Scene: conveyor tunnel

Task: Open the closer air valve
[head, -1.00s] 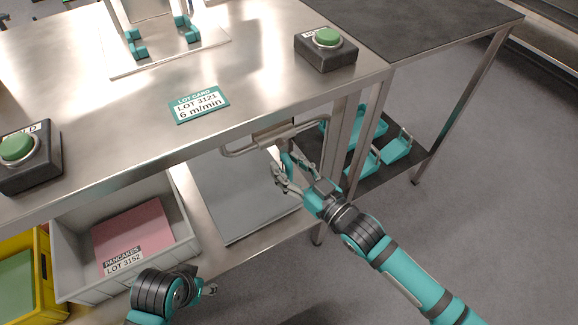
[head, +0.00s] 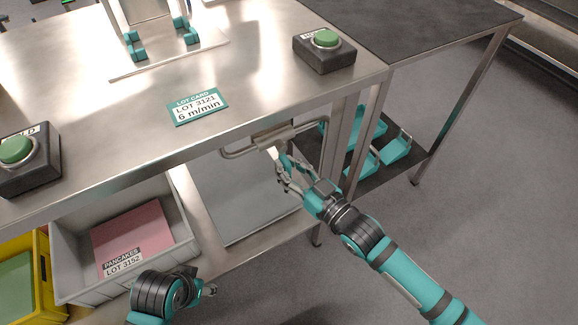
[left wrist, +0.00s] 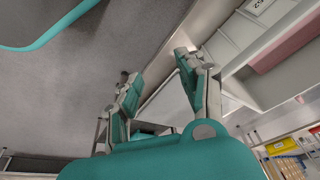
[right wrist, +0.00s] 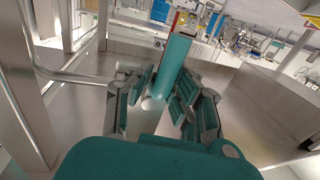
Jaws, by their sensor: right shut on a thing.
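The air valve has a teal lever handle (head: 285,162), which hangs from a metal pipe fitting (head: 272,138) under the front edge of the steel table. My right gripper (head: 284,176) is at this handle, with its fingers on both sides of it. The right wrist view shows the teal handle (right wrist: 173,62) between the fingers of my right gripper (right wrist: 165,85), which are shut on it. My left gripper (left wrist: 157,68) is open and empty in the left wrist view, and only a small part of it shows low in the head view.
A steel table (head: 110,130) carries two green push-button boxes and a lot card (head: 198,106). Below it are a grey crate (head: 185,220) with a pink pancakes card and a yellow crate (head: 45,285). Table legs and a low shelf with teal parts (head: 395,150) stand right of the valve.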

